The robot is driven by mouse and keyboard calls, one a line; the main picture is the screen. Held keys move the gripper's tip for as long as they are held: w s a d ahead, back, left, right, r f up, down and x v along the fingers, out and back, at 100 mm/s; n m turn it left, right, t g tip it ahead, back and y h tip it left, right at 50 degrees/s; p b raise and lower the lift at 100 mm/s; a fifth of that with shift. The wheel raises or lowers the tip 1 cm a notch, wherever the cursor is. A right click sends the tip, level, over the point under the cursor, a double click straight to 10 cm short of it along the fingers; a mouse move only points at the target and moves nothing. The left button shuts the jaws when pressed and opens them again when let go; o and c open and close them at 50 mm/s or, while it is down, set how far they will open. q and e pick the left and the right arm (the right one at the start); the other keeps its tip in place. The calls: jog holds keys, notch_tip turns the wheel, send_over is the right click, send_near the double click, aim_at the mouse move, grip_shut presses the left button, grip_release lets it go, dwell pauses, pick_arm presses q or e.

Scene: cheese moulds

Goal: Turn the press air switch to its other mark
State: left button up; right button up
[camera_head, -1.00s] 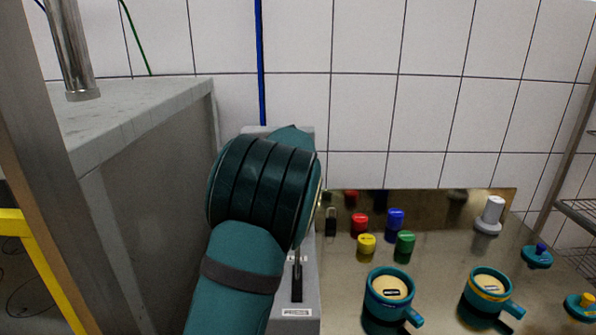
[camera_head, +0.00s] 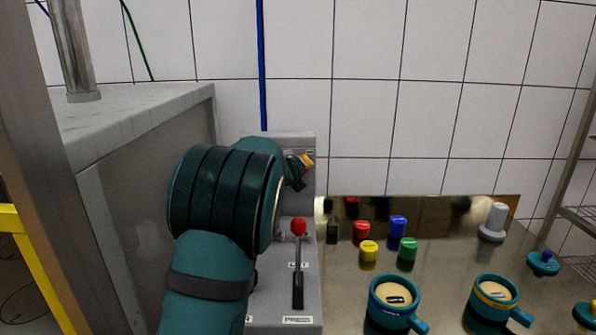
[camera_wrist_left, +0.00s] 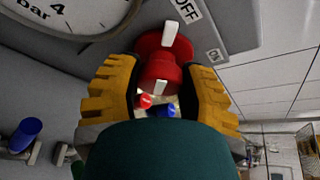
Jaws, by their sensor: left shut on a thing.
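The press air switch is a red knob (camera_wrist_left: 158,62) with white bars on it, in the left wrist view. The OFF mark (camera_wrist_left: 187,10) is at its upper right and the ON mark (camera_wrist_left: 213,54) to its right. The knob's upper white bar points up, close beside OFF. My left gripper (camera_wrist_left: 160,78) has its yellow fingers on both sides of the knob, shut on it. In the head view the left gripper (camera_head: 303,165) is at the top of the grey press panel (camera_head: 306,142); the knob is hidden there. My right gripper is not in view.
A lever with a red ball (camera_head: 299,227) stands below the gripper on the panel. A pressure gauge (camera_wrist_left: 70,12) is beside the knob. On the steel table (camera_head: 345,285) are several coloured caps and two teal moulds (camera_head: 395,298) (camera_head: 492,297). A grey cabinet (camera_head: 150,190) stands left.

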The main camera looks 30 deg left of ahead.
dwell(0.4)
pick_arm(q)
jog(key=o, duration=1.2)
jog(key=shift+d, duration=0.1)
jog(key=shift+s, duration=0.1)
jog(key=v, duration=1.1)
jog(key=shift+s, duration=0.35)
jog(key=shift+d+r, duration=0.1)
jog(key=shift+r, duration=0.05)
